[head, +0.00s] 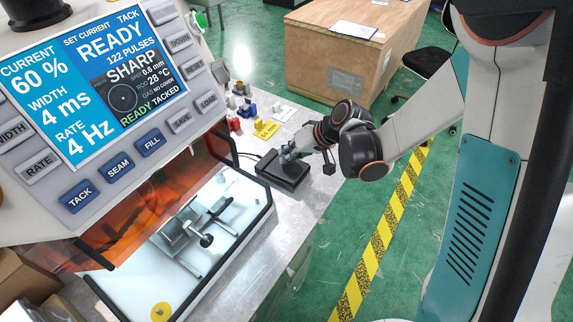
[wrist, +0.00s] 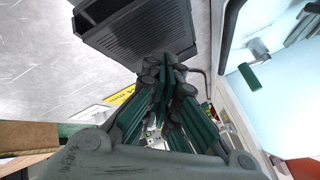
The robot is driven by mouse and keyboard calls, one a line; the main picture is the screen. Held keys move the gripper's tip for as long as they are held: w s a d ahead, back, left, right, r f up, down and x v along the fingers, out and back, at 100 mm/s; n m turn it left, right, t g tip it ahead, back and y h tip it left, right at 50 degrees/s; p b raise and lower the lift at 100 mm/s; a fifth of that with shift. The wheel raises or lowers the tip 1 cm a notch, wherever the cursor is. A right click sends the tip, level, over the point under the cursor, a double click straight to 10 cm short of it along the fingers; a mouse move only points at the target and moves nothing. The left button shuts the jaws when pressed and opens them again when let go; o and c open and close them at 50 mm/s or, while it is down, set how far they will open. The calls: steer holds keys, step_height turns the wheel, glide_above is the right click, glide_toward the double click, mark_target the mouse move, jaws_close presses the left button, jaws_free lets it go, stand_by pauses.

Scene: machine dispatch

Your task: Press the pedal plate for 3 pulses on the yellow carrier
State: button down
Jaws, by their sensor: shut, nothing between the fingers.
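The black pedal plate (head: 283,174), ribbed on top, lies on the grey bench beside the machine's work chamber. It fills the top of the wrist view (wrist: 125,38). My gripper (head: 288,156) is shut and empty, with its fingertips over the pedal's far part; in the wrist view the fingertips (wrist: 168,72) overlap the pedal's edge. I cannot tell whether they touch it. A yellow plate with dark print (head: 266,129) lies on the bench behind the pedal. A yellow disc (head: 160,311) is at the chamber's near end. I cannot tell which is the yellow carrier.
The machine's screen (head: 105,75) reads READY, 122 pulses, 60 %, 4 ms, 4 Hz. The lit chamber (head: 235,225) with a metal fixture is left of the pedal. Small red and blue parts stand behind. A wooden crate (head: 345,50) and striped floor tape (head: 385,230) lie beyond the bench.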

steer(key=shift+r, duration=0.2)
steer(key=shift+w+a+r+p, duration=0.1)
steer(key=shift+r+p, duration=0.75)
steer(key=shift+r, duration=0.4)
steer(key=shift+w+a+r+p, duration=0.1)
steer(key=shift+r+p, duration=0.75)
steer(key=shift+r, duration=0.35)
stand_by(0.3)
steer(key=s+d+r+m+t+h, duration=0.1)
steer(key=s+d+r+h, duration=0.2)
steer(key=s+d+r, duration=0.7)
steer(key=s+d+r+m+t+h, duration=0.1)
steer(key=s+d+r, duration=0.4)
steer(key=s, duration=0.6)
steer(key=d+t+h, duration=0.1)
steer(key=h, duration=0.1)
steer(key=shift+s+r+h, duration=0.3)
steer(key=shift+r+h, duration=0.05)
steer(key=shift+h, duration=0.05)
